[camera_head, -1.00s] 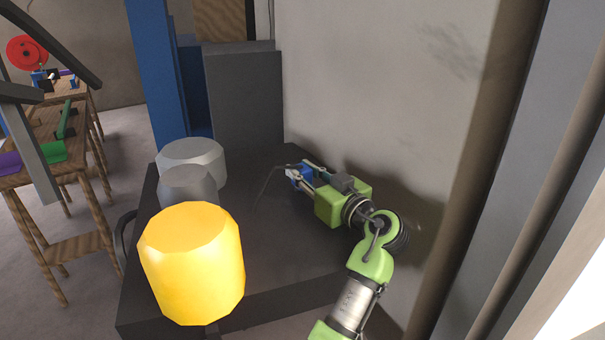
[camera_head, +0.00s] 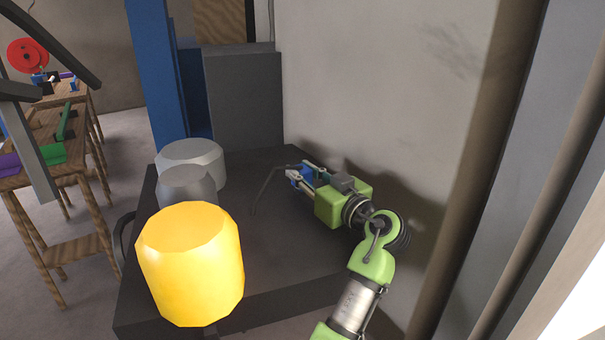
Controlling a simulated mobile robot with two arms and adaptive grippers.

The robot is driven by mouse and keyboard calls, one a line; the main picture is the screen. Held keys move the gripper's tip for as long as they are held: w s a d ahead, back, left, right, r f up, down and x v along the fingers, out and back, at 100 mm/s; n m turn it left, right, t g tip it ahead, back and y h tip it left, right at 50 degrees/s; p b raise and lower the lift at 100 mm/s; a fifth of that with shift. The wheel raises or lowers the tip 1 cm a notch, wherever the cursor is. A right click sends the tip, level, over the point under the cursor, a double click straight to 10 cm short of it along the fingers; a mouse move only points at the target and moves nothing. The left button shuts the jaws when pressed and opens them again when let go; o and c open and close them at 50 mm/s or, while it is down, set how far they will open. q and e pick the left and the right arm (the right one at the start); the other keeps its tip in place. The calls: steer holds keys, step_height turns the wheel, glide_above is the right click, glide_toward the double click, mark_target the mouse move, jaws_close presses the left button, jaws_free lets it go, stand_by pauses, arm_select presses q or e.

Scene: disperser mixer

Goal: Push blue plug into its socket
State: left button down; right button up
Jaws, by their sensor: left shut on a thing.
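My left gripper (camera_head: 298,171) is above the dark grey machine top, close to the wall, and points to the upper left. Its two fingers are shut on the blue plug (camera_head: 303,181), which is partly hidden between them. A thin dark cable (camera_head: 265,188) runs from the plug end to the left and bends down towards the dark top. I cannot make out the socket in this view. My right gripper is not in view.
A large yellow cylinder (camera_head: 191,265) stands at the front left, with grey cylinders (camera_head: 190,158) behind it. A grey wall (camera_head: 390,90) rises close on the right. A dark grey box (camera_head: 245,100) and a blue column (camera_head: 158,75) stand behind. The dark top (camera_head: 265,255) is bare in its middle.

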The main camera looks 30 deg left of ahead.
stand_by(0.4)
arm_select(q)
steer(key=shift+b, duration=0.4)
steer(key=shift+f, duration=0.15)
steer(key=shift+f+b, duration=0.3)
steer(key=shift+b, duration=0.2)
steer(key=shift+f+b, duration=0.25)
steer(key=shift+b, duration=0.05)
steer(key=c, duration=1.7)
jaws_free()
steer(key=shift+f, duration=0.15)
